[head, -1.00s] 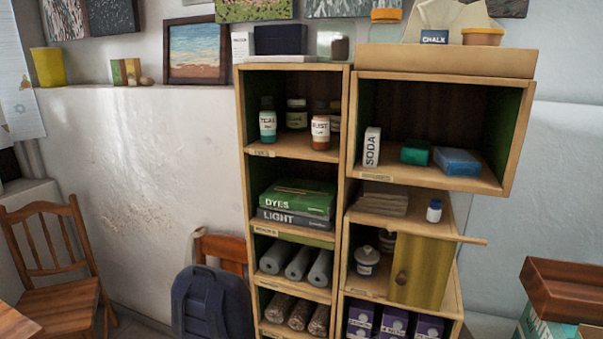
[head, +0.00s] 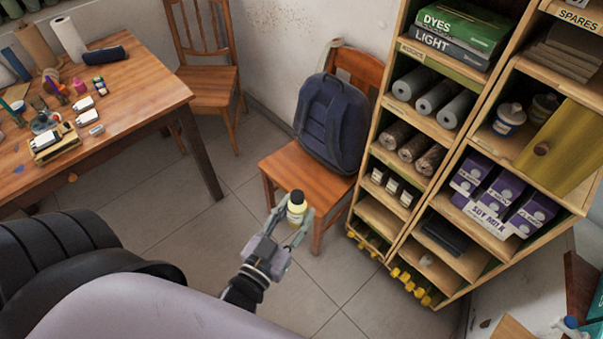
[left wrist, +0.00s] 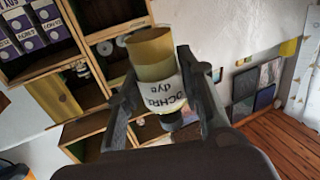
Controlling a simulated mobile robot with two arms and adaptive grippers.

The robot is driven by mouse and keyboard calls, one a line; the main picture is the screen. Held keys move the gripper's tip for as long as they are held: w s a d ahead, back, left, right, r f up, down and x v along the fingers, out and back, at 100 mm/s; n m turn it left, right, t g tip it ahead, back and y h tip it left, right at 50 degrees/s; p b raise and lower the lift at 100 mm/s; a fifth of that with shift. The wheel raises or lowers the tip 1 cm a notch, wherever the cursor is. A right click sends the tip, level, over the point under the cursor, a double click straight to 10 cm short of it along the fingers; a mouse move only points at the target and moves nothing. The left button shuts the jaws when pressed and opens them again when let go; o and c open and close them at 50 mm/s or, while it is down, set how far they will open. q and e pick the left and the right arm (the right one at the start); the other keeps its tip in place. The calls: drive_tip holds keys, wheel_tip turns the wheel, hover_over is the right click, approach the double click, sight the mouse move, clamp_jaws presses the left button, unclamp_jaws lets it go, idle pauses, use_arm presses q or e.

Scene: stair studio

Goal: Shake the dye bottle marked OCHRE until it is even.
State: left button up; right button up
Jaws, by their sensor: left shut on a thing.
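The OCHRE dye bottle (head: 297,208) is held in my left gripper (head: 292,222), in front of the chair in the head view. It has a dark cap and stands about upright there. In the left wrist view the bottle (left wrist: 155,72) shows upside down between the two fingers (left wrist: 158,98), with a white label reading OCHRE dye. The part behind the label is hidden. My right gripper is not in view.
A wooden chair (head: 275,168) with a blue backpack (head: 333,125) stands behind the bottle. A shelf unit (head: 452,132) with rolls and soy milk cartons (head: 497,190) is at right. A cluttered wooden table (head: 140,95) is at left. Open tiled floor lies between.

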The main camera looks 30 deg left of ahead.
sight(296, 196)
use_arm(q)
drive_tip(key=r, duration=0.9)
drive_tip(key=shift+w+r, duration=0.35)
drive_tip(key=shift+r, duration=0.05)
drive_tip(key=shift+s+f, duration=0.1)
wheel_tip(296, 196, down, 9)
drive_tip(key=shift+a+f, duration=0.1)
drive_tip(key=shift+f, duration=0.2)
drive_tip(key=shift+r, duration=5.05)
drive_tip(key=shift+s, duration=0.1)
